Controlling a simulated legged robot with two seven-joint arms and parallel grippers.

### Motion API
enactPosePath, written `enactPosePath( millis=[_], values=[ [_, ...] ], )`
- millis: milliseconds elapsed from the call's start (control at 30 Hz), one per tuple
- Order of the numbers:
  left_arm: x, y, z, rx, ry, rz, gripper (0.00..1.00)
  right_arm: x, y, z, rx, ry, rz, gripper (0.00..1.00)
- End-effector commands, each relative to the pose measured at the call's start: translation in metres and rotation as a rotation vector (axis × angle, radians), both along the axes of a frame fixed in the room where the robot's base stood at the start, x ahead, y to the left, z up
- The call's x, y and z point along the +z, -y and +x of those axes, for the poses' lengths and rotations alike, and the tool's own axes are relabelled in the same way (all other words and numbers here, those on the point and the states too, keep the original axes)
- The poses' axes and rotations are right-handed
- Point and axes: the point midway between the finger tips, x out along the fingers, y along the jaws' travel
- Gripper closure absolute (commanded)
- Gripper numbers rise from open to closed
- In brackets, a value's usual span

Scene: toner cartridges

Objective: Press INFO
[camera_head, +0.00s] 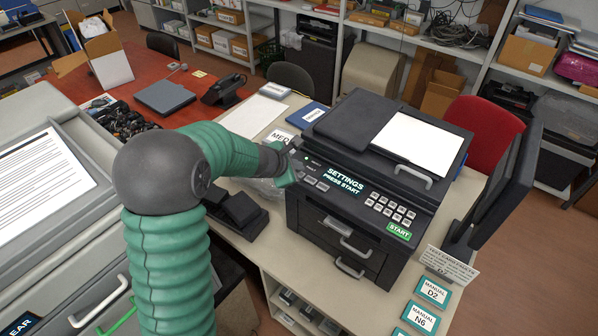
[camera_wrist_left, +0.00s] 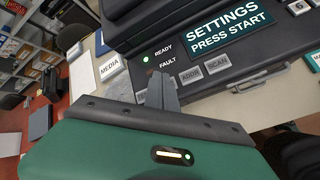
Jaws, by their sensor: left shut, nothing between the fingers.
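The black printer (camera_head: 345,230) stands on the light table. Its display (camera_head: 341,184) reads "SETTINGS PRESS START", also in the left wrist view (camera_wrist_left: 231,31). Left of the display is a row of grey buttons; in the left wrist view I read ADDR (camera_wrist_left: 190,74) and SCAN (camera_wrist_left: 217,67). No INFO label is readable; what lies under the fingers is hidden. My left gripper (camera_head: 290,157) is shut and empty at the panel's left end. In the left wrist view its fingertips (camera_wrist_left: 157,76) are just left of ADDR, below FAULT; contact cannot be told. My right gripper is not in view.
A green START button (camera_head: 399,231) and a keypad (camera_head: 391,208) are on the panel's right. A dark monitor (camera_head: 500,185) stands right of the printer. A MEDIA card (camera_head: 281,137) lies behind my gripper. Manual cards (camera_head: 433,291) lie at the front right.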

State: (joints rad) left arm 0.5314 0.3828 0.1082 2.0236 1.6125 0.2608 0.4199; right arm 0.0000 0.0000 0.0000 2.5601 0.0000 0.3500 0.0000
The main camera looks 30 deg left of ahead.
Motion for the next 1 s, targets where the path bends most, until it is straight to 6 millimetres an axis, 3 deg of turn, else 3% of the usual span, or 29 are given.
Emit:
enactPosePath(
  millis=[100,467,1000],
  values=[
    [0.009,0.0,0.0,-0.002,0.001,0.001,1.0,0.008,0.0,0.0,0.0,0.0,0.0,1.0],
    [0.011,0.0,0.0,-0.001,0.001,0.001,1.0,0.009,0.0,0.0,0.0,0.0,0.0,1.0],
    [0.061,0.0,0.0,0.0,0.001,0.0,1.0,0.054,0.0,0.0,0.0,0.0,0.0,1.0]
  ],
)
